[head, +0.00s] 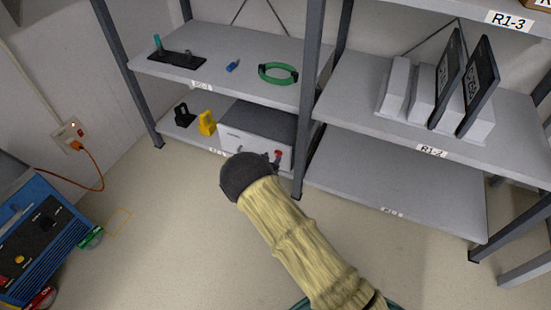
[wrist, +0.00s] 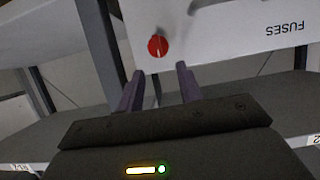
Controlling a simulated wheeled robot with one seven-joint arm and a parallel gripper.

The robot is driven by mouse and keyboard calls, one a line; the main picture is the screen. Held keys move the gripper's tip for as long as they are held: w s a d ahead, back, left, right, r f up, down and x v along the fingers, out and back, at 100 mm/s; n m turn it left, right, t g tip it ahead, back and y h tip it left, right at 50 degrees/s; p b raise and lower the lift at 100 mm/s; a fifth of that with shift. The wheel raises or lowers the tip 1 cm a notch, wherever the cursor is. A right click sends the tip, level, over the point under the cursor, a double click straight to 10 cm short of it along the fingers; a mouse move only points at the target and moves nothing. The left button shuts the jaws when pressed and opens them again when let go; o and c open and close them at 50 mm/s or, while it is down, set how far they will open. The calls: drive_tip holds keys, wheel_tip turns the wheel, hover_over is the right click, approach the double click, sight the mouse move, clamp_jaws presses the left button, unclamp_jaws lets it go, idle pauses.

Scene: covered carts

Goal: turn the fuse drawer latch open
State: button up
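The fuse drawer is a light box (head: 255,138) on the lower left shelf; in the wrist view its white front (wrist: 230,30) carries the upside-down word FUSES. The red round latch (wrist: 158,46) sits on that front; it also shows in the head view (head: 278,154), right beside my dark wrist. My gripper (wrist: 159,70) is open and empty. Its two fingers point at the front, with the latch just beyond and between the fingertips, apparently not touched. In the head view the fingers are mostly hidden behind my wrist.
A yellow object (head: 207,122) and a black one (head: 184,115) stand left of the box. A green cable ring (head: 278,74) lies on the shelf above. A shelf post (head: 307,120) rises close to the right of the box. The floor in front is clear.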

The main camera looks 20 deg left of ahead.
sight(278, 151)
drive_tip(key=b+x, duration=0.2)
drive_tip(key=x, duration=0.3)
drive_tip(key=shift+c, duration=0.5)
drive_tip(key=shift+r, duration=0.1)
drive_tip(key=c, duration=0.6)
